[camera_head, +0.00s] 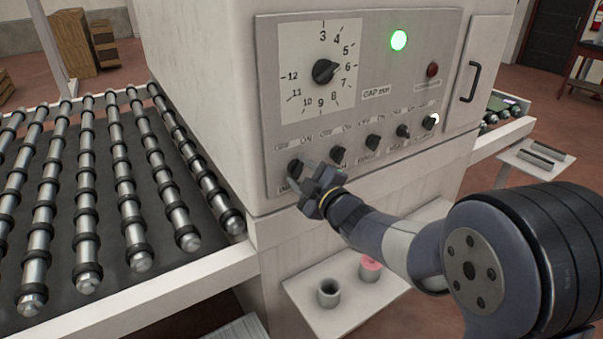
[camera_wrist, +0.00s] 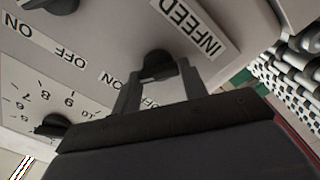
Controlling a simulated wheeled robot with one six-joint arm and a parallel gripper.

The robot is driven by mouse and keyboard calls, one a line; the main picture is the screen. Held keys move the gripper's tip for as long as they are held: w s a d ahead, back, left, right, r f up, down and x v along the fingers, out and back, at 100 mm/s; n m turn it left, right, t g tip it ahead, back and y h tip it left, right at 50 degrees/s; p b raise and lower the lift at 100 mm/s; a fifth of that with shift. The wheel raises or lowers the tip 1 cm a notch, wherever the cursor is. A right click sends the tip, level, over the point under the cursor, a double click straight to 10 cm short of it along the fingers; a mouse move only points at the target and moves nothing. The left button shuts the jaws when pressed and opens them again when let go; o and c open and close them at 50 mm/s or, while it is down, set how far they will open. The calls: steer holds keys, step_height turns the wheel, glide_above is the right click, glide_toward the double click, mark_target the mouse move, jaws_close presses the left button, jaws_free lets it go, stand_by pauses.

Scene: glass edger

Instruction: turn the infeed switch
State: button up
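The infeed switch is a black rotary knob (camera_head: 295,168) at the left end of the lower row on the grey control panel (camera_head: 385,85). In the wrist view the knob (camera_wrist: 157,64) sits beside its INFEED label (camera_wrist: 188,24). My gripper (camera_head: 306,174) is at this knob, coming from the lower right. In the wrist view my gripper (camera_wrist: 158,78) has its two fingers spread, one on each side of the knob at the tips. Whether the fingers touch it cannot be told. ON and OFF marks lie above the knob in the head view.
Several similar knobs, such as the neighbouring one (camera_head: 338,155), continue to the right. A large dial (camera_head: 325,71) and a lit green lamp (camera_head: 398,40) are above. A roller conveyor (camera_head: 130,190) lies left. A low shelf (camera_head: 335,300) with two cups is below.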

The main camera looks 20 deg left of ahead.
steer(key=c, duration=0.5)
steer(key=shift+f+b, duration=0.15)
steer(key=shift+b, duration=0.45)
steer(key=shift+f+n+b, duration=0.15)
steer(key=shift+n+b, duration=0.55)
steer(key=shift+b, duration=0.3)
steer(key=n+b, duration=0.3)
steer(key=b, duration=0.2)
steer(key=shift+f, duration=0.15)
steer(key=n+b, duration=0.4)
steer(key=shift+n+b, duration=1.95)
steer(key=shift+n, duration=0.65)
